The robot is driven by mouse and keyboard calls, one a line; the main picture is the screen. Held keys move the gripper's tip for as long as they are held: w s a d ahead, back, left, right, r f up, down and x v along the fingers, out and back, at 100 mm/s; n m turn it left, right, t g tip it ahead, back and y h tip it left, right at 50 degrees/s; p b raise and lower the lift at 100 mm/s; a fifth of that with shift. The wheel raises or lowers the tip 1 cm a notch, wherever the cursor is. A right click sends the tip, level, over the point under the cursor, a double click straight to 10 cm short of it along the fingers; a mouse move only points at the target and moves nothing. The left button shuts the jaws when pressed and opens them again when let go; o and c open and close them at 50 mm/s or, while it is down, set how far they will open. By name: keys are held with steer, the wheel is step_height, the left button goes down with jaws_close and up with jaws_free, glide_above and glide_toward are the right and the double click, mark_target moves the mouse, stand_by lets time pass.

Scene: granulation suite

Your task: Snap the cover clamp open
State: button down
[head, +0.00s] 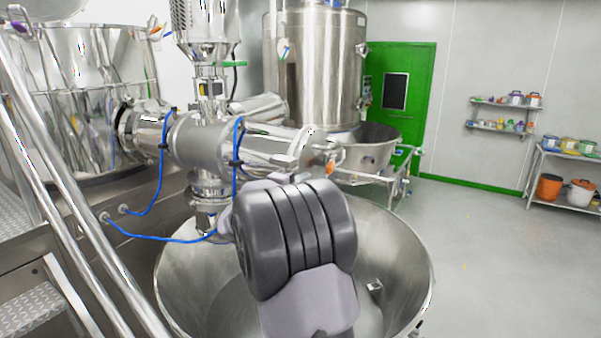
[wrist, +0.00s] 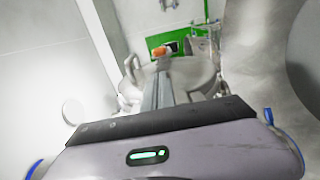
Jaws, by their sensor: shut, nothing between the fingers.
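The cover clamp (head: 331,168) shows as a small metal fitting with an orange part at the right end of the horizontal steel pipe in the head view. In the wrist view its orange part (wrist: 160,51) appears just past the tips of my gripper (wrist: 163,73). My gripper's fingers are together with nothing between them. I cannot tell whether the fingertips touch the clamp. In the head view my arm hides most of the gripper. The clamp's latch is too small to read as open or shut.
The horizontal pipe (head: 208,138) runs above a wide steel bowl (head: 407,262). Blue hoses (head: 160,238) hang at its left, beside steel railings (head: 58,190). A tall vessel (head: 325,70) stands behind. Open floor (head: 480,260) lies to the right, before a shelf rack (head: 565,202).

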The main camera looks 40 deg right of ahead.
mark_target(331, 165)
steer(key=x, duration=0.6)
steer(key=shift+d+f+p, duration=0.15)
steer(key=shift+f+p, duration=0.15)
steer(key=shift+w+d+r, duration=0.15)
steer(key=shift+d, duration=0.35)
steer(key=shift+w+d, duration=0.1)
steer(key=shift+d, duration=0.25)
